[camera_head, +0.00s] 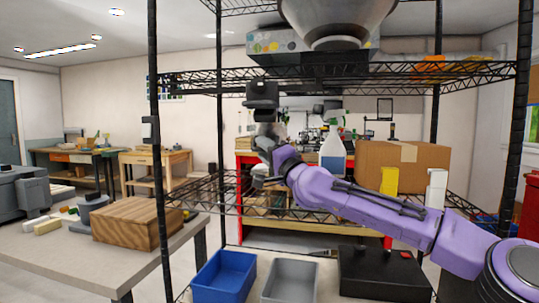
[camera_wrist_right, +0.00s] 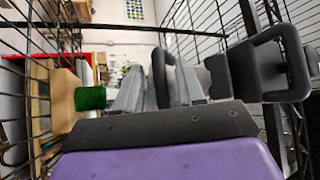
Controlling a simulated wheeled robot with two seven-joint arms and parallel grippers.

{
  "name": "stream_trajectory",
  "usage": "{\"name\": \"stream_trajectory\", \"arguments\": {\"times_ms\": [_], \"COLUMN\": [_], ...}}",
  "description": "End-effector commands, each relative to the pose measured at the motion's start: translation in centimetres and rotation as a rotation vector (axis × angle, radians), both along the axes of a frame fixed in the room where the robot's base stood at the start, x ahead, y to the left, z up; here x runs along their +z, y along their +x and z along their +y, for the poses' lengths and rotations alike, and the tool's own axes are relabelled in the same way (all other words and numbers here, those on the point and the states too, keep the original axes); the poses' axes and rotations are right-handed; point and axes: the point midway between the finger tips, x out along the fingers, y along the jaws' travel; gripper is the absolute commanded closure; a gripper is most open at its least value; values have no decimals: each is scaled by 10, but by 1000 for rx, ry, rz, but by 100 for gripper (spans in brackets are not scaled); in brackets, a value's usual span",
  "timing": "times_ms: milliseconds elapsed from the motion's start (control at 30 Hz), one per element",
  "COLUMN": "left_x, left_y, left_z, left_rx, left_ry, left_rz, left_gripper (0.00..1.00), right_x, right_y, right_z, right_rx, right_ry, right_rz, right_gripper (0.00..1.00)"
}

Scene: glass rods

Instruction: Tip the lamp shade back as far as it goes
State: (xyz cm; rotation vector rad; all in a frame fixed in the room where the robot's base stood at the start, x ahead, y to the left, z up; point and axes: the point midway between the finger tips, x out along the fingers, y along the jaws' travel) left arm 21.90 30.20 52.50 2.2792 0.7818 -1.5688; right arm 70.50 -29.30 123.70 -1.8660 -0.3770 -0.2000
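A black boxy head, which looks like the lamp shade (camera_head: 262,92), stands upright at the middle left of the rack. In the right wrist view a black body with loop-shaped handles (camera_wrist_right: 230,72) fills the right side and appears to be this shade. My right gripper (camera_head: 264,140) is just below the shade in the head view, partly merged with dark parts. In the right wrist view its grey fingers (camera_wrist_right: 158,88) stand apart with a black curved bar between them; contact is unclear. The shade's hinge is hidden. My left gripper is not in view.
Black wire rack shelves (camera_head: 480,72) and posts surround the right arm. A cardboard box (camera_head: 425,160), a spray bottle (camera_head: 333,155) and a yellow block (camera_head: 389,180) stand right of the gripper. A blue bin (camera_head: 223,275) and grey bin (camera_head: 290,280) sit below.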

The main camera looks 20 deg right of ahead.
Motion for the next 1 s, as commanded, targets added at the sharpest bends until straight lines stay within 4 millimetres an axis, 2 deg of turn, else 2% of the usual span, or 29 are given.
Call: {"name": "stream_trajectory", "arguments": {"times_ms": [300,467,600,1000], "left_x": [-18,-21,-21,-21], "left_y": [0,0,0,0], "left_z": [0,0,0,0], "left_rx": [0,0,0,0], "left_ry": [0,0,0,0], "left_rz": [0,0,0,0], "left_gripper": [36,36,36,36], "right_x": [-24,-31,-34,-34], "right_y": [-65,-88,-94,-93], "right_z": [-13,-17,-18,-18], "right_rx": [0,-2,-3,-3], "right_ry": [5,3,3,2], "right_rz": [-3,-3,0,0], "right_gripper": [62,62,62,62]}}
